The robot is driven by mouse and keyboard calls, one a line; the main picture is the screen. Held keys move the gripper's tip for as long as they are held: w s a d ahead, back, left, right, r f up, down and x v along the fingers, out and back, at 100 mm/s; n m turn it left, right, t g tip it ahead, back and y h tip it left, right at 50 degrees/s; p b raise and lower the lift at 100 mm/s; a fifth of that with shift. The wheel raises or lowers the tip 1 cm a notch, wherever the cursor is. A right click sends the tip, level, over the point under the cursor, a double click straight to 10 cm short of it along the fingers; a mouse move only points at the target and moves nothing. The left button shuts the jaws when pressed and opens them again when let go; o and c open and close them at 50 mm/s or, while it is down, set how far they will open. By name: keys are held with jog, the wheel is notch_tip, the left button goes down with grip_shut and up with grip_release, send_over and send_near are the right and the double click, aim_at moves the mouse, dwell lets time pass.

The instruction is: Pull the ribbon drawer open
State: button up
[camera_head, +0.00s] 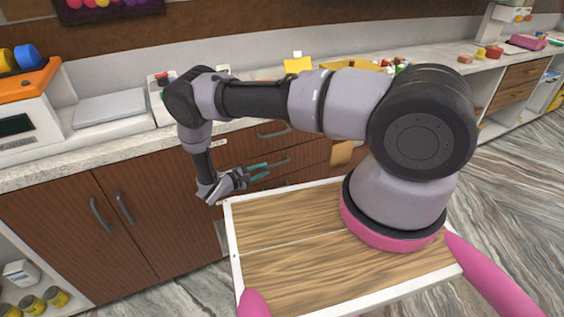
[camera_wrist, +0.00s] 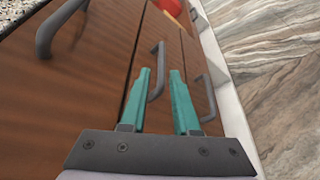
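A stack of brown wooden drawers with grey bar handles is in the counter front. The upper handle (camera_head: 272,132) and a lower handle (camera_head: 279,161) show in the head view. No label tells me which is the ribbon drawer. My gripper (camera_head: 262,170) is open, its teal fingers pointing at the lower handle. In the wrist view, a curved handle (camera_wrist: 157,68) shows between the two fingertips of my gripper (camera_wrist: 161,72), closer to the left finger. I cannot tell whether they touch. The drawers look shut.
Other handles flank this one in the wrist view, at the left (camera_wrist: 58,30) and right (camera_wrist: 205,98). Cabinet doors (camera_head: 120,235) are left of the drawers. A countertop (camera_head: 110,133) with a scale and other items runs above. Open floor (camera_head: 520,190) lies to the right.

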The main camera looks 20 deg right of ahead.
aim_at(278, 164)
jog(key=x, duration=1.1)
jog(key=shift+a+f, duration=0.1)
jog(key=shift+f, duration=0.15)
grip_shut()
dwell(1.0)
